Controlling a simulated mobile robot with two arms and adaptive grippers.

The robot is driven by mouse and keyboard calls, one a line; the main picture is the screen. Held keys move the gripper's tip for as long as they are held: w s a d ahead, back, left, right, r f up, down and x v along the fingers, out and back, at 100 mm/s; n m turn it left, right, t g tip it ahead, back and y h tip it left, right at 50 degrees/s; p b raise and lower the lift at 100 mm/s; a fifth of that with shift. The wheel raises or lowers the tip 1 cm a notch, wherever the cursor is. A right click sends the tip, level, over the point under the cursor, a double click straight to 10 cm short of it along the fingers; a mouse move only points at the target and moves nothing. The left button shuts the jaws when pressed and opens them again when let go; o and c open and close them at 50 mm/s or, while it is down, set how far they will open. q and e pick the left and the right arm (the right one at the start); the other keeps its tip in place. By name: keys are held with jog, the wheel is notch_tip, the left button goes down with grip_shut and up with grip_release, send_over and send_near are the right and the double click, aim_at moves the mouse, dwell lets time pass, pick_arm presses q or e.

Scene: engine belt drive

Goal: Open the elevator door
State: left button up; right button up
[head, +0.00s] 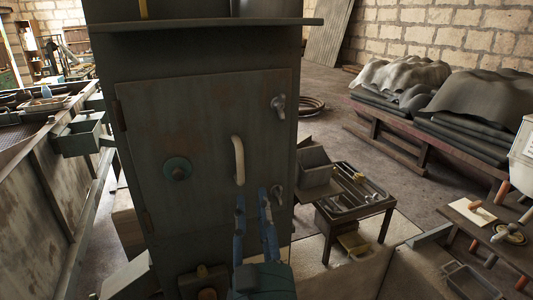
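The elevator door (205,120) is a worn grey-green metal panel on the front of a tall dark cabinet, and it looks shut. It has a cream vertical handle (238,160), a round green knob (177,169), an upper latch (278,106) and a lower latch (277,194) on its right edge. My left gripper (252,197) has blue fingers spread apart, pointing up at the door just below the handle. Nothing shows between them. I cannot tell whether they touch the door. My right gripper is not in view.
A ledge (205,24) juts out above the door. A low table with a tool tray (350,195) and a grey bin (315,167) stand to the right. A rusty conveyor frame (55,200) runs along the left. Open floor (325,120) lies behind the table.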

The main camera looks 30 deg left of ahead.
aim_at(243, 160)
pick_arm(q)
jog(key=shift+n+y, duration=0.5)
jog(key=shift+n, duration=0.2)
jog(key=w+a+r+p, duration=0.6)
jog(key=shift+a+r+p, duration=0.25)
jog(key=shift+a+p, duration=0.05)
jog(key=shift+p, duration=0.05)
jog(key=shift+w+a, duration=0.1)
jog(key=shift+w, duration=0.1)
grip_shut()
